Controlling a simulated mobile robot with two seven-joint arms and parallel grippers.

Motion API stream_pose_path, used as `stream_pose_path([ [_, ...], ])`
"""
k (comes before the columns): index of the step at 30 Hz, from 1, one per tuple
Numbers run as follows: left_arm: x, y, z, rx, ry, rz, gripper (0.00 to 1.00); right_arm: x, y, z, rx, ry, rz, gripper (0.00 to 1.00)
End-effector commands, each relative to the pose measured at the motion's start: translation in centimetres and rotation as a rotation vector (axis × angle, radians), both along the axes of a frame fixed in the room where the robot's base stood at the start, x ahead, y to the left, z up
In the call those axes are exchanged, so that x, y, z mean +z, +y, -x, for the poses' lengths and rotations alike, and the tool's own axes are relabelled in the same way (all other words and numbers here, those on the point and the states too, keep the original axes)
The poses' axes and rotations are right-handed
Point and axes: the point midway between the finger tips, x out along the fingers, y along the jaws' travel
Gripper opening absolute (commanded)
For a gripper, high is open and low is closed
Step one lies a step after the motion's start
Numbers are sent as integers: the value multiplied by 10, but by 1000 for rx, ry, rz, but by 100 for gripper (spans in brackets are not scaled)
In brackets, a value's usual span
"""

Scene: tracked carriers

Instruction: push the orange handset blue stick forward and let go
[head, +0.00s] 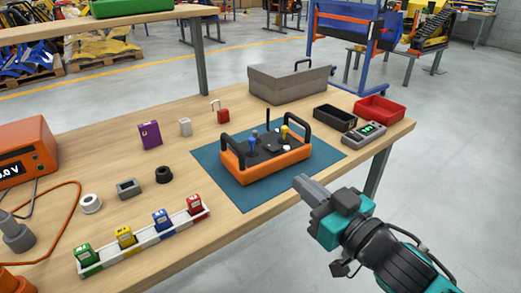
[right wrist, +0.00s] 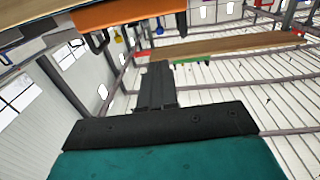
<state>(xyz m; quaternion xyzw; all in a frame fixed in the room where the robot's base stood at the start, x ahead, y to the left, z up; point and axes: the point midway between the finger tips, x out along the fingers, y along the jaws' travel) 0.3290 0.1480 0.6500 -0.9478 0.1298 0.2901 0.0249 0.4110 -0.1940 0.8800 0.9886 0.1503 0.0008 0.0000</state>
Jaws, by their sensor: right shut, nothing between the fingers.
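The orange handset (head: 265,162) sits on a blue-green mat (head: 213,171) on the wooden table, with a black top and a black handle bar at each end. Its blue stick (head: 252,141) stands on the left part of the top; its exact tilt is too small to tell. A yellow stick (head: 285,131) stands to the right. My right gripper (head: 304,185) is shut and empty, in front of the handset near the table edge, apart from the blue stick. In the right wrist view its closed fingers (right wrist: 157,85) point toward the handset's orange side (right wrist: 128,12). My left gripper is not in view.
A grey toolbox (head: 288,84), a black bin (head: 335,118), a red bin (head: 379,109) and a grey meter (head: 364,133) stand behind and right of the handset. A white rack (head: 148,240) of coloured blocks lies front left. Small parts stand to the left.

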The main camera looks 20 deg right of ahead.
Motion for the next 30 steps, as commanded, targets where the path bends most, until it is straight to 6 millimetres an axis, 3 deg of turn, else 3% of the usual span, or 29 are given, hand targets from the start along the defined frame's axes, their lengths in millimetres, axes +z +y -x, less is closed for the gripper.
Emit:
stream_pose_path([
  [8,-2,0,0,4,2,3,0,0,5,-16,0,-3,-1,0],
  [30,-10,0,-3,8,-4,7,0,-1,35,-114,0,-1,1,0],
])
